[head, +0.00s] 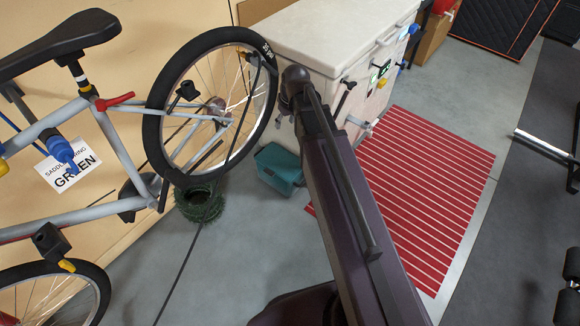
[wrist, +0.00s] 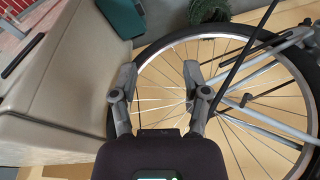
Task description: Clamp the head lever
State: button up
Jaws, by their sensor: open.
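I cannot tell which part is the head lever. A red lever (head: 115,101) sits on the bike frame below the saddle, and a blue knobbed part (head: 62,150) sits on a frame tube at the left. The bike's wheel (head: 150,125) stands near the cabinet. My gripper (wrist: 159,75) is open in the wrist view, with nothing between its fingers. The wheel (wrist: 165,50) shows behind and to the right of its fingers. In the head view my arm crosses the middle, and I cannot make out the fingers. Neither lever shows clearly in the wrist view.
A pale cabinet (head: 330,35) stands right of the wheel, close to my arm; it also fills the left of the wrist view (wrist: 70,75). A teal box (head: 279,168) and a green coil (head: 200,203) lie on the floor. A red striped mat (head: 425,175) lies at right.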

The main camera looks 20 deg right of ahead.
jog(key=s+f+m+b, duration=0.1)
jog(key=s+f+b, duration=0.2)
jog(key=f+b, duration=0.2)
jog(key=s+f+m+g+b, duration=0.1)
jog(key=s+f+b, duration=0.3)
jog(key=f+b, duration=0.2)
jog(key=shift+s+a+f+h, duration=0.3)
jog(key=shift+a+f+h, duration=0.1)
jog(key=shift+f, duration=0.2)
dwell(0.4)
jog(key=s+r+m, duration=0.1)
jog(key=s+m, duration=0.1)
jog(key=s, duration=0.3)
notch_tip(320, 180, up, 18)
jog(key=p, duration=1.9)
jog(key=shift+g+h, duration=0.3)
